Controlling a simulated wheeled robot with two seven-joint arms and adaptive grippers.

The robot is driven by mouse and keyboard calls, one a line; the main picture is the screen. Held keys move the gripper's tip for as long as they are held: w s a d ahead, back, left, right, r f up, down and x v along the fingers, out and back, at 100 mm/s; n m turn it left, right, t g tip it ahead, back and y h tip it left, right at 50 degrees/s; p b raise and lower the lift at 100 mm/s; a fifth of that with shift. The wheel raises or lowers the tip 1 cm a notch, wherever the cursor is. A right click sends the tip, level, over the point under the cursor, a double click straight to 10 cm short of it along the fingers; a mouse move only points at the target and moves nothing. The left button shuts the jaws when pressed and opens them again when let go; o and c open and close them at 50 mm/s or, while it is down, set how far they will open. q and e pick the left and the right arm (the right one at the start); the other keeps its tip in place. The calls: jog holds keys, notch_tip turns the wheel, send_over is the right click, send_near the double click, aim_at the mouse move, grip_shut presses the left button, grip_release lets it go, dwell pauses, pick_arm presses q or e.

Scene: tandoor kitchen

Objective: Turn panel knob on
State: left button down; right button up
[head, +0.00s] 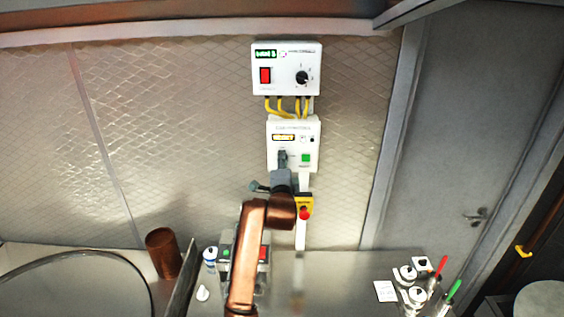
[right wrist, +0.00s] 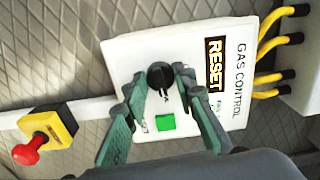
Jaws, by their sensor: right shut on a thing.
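The white gas control panel (head: 309,128) is on the wall below another white box. Its black knob (right wrist: 160,74) shows in the right wrist view, between the fingertips of my right gripper (right wrist: 161,88). The gripper is shut on the knob, one grey-green finger on each side. In the head view my right gripper (head: 282,160) reaches the panel from below and hides the knob. A green square button (head: 306,158) sits right of the gripper. My left gripper is not in view.
The upper box (head: 285,67) has a red switch and another black knob (head: 302,78). Yellow cables (head: 285,107) join the boxes. A red emergency button (head: 304,213) on a yellow housing is just below the panel. A copper-coloured cup (head: 163,252) and small bottles stand on the counter.

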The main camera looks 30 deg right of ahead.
jog(key=shift+f+m, duration=0.1)
jog(key=shift+m, duration=0.6)
jog(key=o, duration=1.2)
jog(key=shift+c, duration=0.2)
